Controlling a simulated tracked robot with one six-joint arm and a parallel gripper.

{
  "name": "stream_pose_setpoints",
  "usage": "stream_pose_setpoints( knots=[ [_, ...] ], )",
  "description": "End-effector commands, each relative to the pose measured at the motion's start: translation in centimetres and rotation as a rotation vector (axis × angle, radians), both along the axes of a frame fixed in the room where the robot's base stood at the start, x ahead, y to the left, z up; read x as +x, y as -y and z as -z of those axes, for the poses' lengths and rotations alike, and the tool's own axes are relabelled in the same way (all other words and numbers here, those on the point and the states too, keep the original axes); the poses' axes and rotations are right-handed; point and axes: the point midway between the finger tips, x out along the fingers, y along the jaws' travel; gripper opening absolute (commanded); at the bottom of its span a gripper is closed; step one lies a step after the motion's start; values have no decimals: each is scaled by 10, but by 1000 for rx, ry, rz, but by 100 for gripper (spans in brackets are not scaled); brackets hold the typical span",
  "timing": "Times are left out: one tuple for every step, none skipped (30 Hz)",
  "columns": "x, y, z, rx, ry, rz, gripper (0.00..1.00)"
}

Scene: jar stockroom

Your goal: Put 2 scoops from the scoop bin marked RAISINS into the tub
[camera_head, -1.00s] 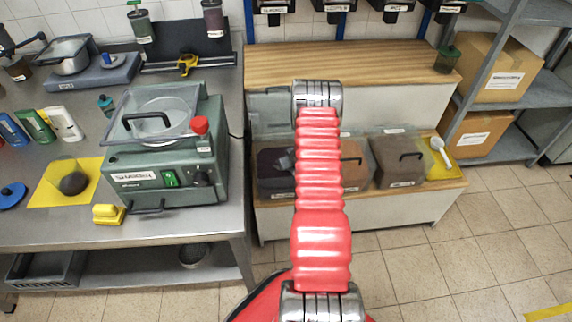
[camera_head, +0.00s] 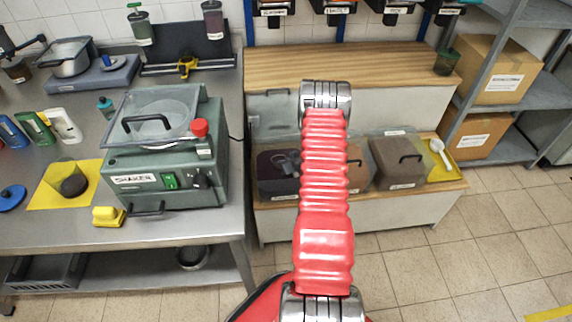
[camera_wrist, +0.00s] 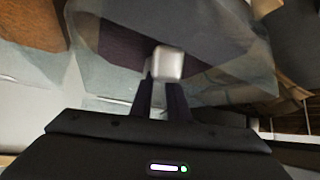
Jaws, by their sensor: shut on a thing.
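The left bin (camera_head: 266,187) on the low wooden shelf holds dark purple contents, and its clear lid (camera_head: 270,106) appears raised behind it. The bin labels are too small to read, so I cannot tell which is RAISINS. My gripper (camera_head: 291,165) is at the left bin, partly hidden by my red arm. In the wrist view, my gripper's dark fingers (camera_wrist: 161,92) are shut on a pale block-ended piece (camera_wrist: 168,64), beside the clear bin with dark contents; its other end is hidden. I cannot identify the tub.
The shaker (camera_head: 150,180) stands on the steel bench at left.

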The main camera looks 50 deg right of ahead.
Motion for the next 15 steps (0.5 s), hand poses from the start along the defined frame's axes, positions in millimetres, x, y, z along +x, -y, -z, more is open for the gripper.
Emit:
stream_pose_setpoints(
  knots=[
    [-6, -4, 3, 9, -9, 3, 0],
    [-6, -4, 1, 8, -6, 3, 0],
    [-7, -4, -1, 7, -2, 3, 0],
    [-7, -4, -2, 6, 0, 3, 0],
    [-7, -4, -3, 6, 2, 3, 0],
    [-8, -4, -5, 5, 5, 3, 0],
    [-8, -4, -6, 4, 8, 3, 0],
    [-9, -4, -8, 4, 10, 3, 0],
    [-9, -4, -10, 2, 12, 3, 0],
    [-9, -4, -11, 1, 15, 3, 0],
    [-9, -4, -13, 1, 18, 3, 0],
    [-10, -4, -15, -1, 22, 2, 0],
    [-10, -5, -16, -2, 23, 2, 0],
    [-10, -5, -17, -2, 27, 1, 0],
    [-11, -5, -19, -3, 29, 1, 0]
  ],
)
